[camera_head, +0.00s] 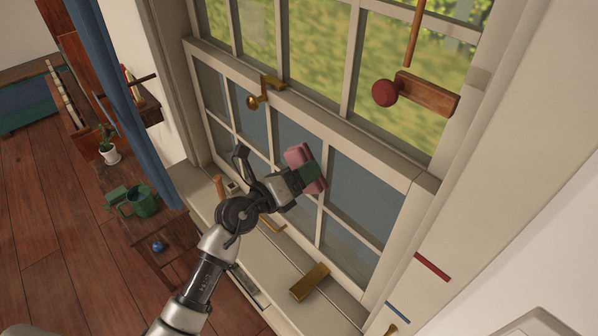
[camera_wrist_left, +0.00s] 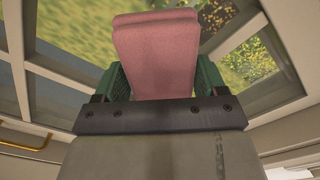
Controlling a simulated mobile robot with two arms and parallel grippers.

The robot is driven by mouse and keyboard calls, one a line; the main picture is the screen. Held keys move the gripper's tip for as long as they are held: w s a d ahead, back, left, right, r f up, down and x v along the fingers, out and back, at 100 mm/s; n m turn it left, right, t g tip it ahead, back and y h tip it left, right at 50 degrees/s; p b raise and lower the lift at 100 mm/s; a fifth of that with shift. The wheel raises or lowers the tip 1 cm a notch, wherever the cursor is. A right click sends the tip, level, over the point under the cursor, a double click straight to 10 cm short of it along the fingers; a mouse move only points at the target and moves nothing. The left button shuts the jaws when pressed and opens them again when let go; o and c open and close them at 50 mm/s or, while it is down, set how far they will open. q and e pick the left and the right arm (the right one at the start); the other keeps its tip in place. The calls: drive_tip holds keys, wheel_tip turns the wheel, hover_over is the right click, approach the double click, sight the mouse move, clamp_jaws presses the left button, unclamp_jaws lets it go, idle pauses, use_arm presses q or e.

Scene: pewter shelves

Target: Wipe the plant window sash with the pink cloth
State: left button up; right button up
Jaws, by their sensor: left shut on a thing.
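The pink cloth (camera_head: 304,167) is a thick folded pad held in my left gripper (camera_head: 309,176). It also shows in the left wrist view (camera_wrist_left: 157,55) between the green finger pads (camera_wrist_left: 209,77), which are shut on it. The window sash (camera_head: 330,140) is pale, with several panes and bars. In the head view the cloth lies in front of the lower sash, near its upper rail; I cannot tell whether it touches. My right gripper does not show in either view.
A brass latch (camera_head: 264,92) sits on the sash rail. A dark red knob (camera_head: 386,93) on a wooden block is at upper right. A brass piece (camera_head: 309,282) lies on the sill. A blue curtain (camera_head: 112,85), potted plant (camera_head: 108,148) and green watering can (camera_head: 142,203) are at left.

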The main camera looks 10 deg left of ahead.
sight(289, 166)
use_arm(q)
drive_tip(key=shift+w+a+b, duration=0.3)
drive_tip(key=shift+w+a, duration=0.7)
drive_tip(key=shift+a, duration=0.25)
drive_tip(key=shift+w+a+f+b, duration=0.1)
drive_tip(key=shift+w+a+b, duration=0.4)
drive_tip(key=shift+w+a, duration=0.5)
drive_tip(key=shift+w+a+b, duration=0.5)
drive_tip(key=shift+w+a, duration=0.2)
drive_tip(key=shift+a, duration=0.5)
drive_tip(key=shift+w+a, duration=0.4)
drive_tip(key=shift+a, duration=0.1)
drive_tip(key=shift+s+a, duration=0.2)
drive_tip(key=shift+s, duration=0.2)
drive_tip(key=shift+v, duration=2.5)
